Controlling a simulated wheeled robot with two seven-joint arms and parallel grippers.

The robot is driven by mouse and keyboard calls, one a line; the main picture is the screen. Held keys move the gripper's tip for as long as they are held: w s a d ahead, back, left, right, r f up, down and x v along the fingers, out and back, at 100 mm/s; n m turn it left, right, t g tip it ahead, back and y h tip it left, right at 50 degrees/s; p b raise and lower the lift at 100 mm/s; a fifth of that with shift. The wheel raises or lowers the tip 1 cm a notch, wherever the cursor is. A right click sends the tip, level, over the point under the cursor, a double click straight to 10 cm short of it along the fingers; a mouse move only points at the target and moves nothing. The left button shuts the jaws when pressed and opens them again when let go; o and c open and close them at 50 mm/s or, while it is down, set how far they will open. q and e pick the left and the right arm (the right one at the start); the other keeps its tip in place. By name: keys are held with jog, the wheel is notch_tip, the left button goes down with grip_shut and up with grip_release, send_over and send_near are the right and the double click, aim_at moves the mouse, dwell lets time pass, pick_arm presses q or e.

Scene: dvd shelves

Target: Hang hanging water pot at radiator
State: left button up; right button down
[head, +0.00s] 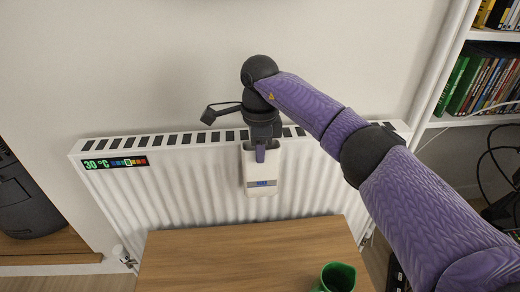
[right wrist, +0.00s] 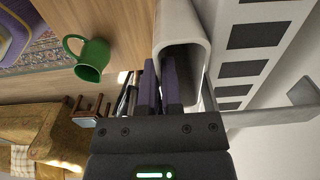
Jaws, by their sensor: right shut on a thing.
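The hanging water pot (head: 261,184) is a white, narrow container with a small blue mark on its front. It is upright in front of the upper part of the white ribbed radiator (head: 210,190). My right gripper (head: 261,152) comes from above and is shut on the pot's upper rim. In the right wrist view, the purple fingers (right wrist: 161,92) pinch the near wall beside the pot's open top (right wrist: 184,60). The slotted top of the radiator (right wrist: 250,45) lies close beside the pot. I cannot tell whether the pot touches the radiator. My left gripper is not in view.
A temperature strip (head: 115,163) is on the radiator's upper left. A shelf with DVDs (head: 484,82) stands at the right.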

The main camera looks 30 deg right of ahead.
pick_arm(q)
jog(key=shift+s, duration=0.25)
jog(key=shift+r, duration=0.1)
pick_arm(e)
jog(key=shift+f, duration=0.2)
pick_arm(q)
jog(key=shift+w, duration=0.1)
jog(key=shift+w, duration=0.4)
pick_arm(e)
jog(key=shift+f, duration=0.1)
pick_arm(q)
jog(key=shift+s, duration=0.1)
pick_arm(e)
jog(key=shift+f, duration=0.15)
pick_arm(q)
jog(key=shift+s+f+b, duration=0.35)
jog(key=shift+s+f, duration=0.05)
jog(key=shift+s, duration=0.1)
pick_arm(e)
notch_tip(320, 180, down, 2)
jog(key=shift+f, duration=0.1)
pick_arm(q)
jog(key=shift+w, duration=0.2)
